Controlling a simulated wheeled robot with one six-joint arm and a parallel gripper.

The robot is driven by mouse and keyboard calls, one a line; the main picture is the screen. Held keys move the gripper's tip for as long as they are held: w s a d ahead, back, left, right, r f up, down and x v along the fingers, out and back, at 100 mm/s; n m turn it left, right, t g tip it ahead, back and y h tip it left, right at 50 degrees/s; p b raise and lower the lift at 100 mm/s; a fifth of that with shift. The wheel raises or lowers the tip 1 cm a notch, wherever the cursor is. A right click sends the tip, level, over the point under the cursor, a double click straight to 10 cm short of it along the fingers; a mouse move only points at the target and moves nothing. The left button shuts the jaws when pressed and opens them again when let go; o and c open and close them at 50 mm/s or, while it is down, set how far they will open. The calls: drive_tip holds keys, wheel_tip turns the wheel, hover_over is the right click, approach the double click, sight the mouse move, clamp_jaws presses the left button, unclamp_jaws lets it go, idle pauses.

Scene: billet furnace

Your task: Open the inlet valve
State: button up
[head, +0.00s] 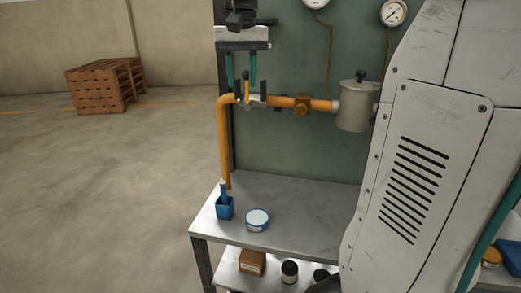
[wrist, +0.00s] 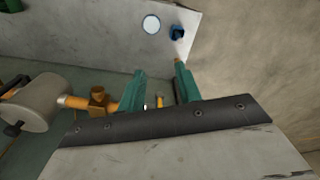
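The inlet valve (head: 250,99) sits on the orange pipe, just right of its bend, in the head view. A narrow yellow handle (head: 246,88) stands upright on it. My gripper (head: 241,85) hangs above the pipe, its two teal fingers pointing down and spread apart. In the head view the handle shows between the fingertips. In the wrist view my gripper (wrist: 160,72) is open, and a small piece of the yellow handle (wrist: 159,101) shows in the gap between the fingers. I see no finger closed on it. The gripper's body hides most of the valve there.
A brass-coloured fitting (head: 302,104) and a grey canister (head: 355,107) sit further right on the pipe. Wooden pallets (head: 100,87) stand far left; the floor between is clear.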

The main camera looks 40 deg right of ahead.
drive_tip(key=s+a+f+n, duration=0.2)
drive_tip(key=s+a+f, duration=0.2)
drive_tip(key=s, duration=0.4)
drive_tip(key=s+a+f+n, duration=0.2)
drive_tip(key=s+a+f, duration=0.2)
drive_tip(key=s, duration=0.5)
drive_tip(key=shift+s+a+f+t, duration=0.15)
drive_tip(key=shift+s+f+t, duration=0.15)
drive_tip(key=shift+f, duration=0.4)
drive_tip(key=shift+w, duration=0.1)
